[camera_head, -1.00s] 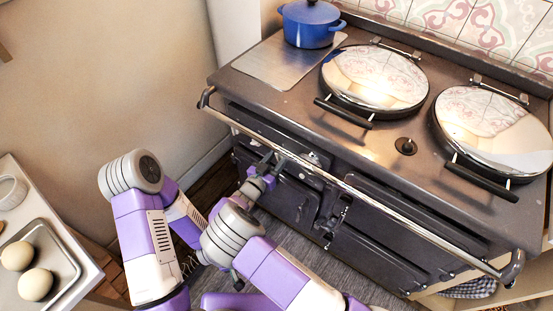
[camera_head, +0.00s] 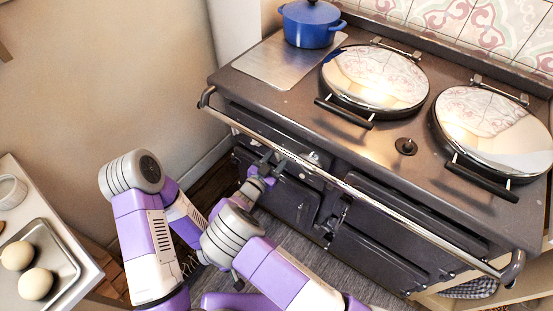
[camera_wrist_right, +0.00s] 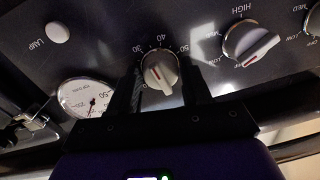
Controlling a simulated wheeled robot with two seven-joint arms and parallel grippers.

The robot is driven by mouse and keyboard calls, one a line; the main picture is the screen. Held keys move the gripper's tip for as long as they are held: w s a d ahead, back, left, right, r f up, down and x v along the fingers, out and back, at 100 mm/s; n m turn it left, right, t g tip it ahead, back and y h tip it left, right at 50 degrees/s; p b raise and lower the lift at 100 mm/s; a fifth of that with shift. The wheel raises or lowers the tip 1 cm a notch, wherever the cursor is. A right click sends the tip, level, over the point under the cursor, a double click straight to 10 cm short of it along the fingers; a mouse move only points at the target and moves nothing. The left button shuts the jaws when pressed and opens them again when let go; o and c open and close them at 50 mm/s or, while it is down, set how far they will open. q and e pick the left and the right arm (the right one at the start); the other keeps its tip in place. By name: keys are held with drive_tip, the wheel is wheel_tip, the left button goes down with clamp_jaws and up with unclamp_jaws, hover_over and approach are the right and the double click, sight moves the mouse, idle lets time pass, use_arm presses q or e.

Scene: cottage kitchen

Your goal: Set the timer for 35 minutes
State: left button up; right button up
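The timer knob (camera_wrist_right: 160,72) is a pale round dial with a raised grip on the dark oven panel. The figures 30, 40 and 50 show around its top in the right wrist view. Its grip is tilted, and its exact setting is too small to read. My right gripper (camera_wrist_right: 165,88) has one dark finger on each side of the knob. The left finger is close to the knob, and a gap shows at the right finger. In the head view, my right gripper (camera_head: 269,166) is at the oven's front panel. My left gripper is not clearly seen behind my arms.
A round gauge (camera_wrist_right: 86,97) is left of the timer, a HIGH/MED/LOW knob (camera_wrist_right: 250,42) right, and a LAMP button (camera_wrist_right: 57,33) upper left. The oven's front rail (camera_head: 375,197) runs above my right gripper. A counter with a tray (camera_head: 62,254) stands at left.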

drive_tip(key=o, duration=0.3)
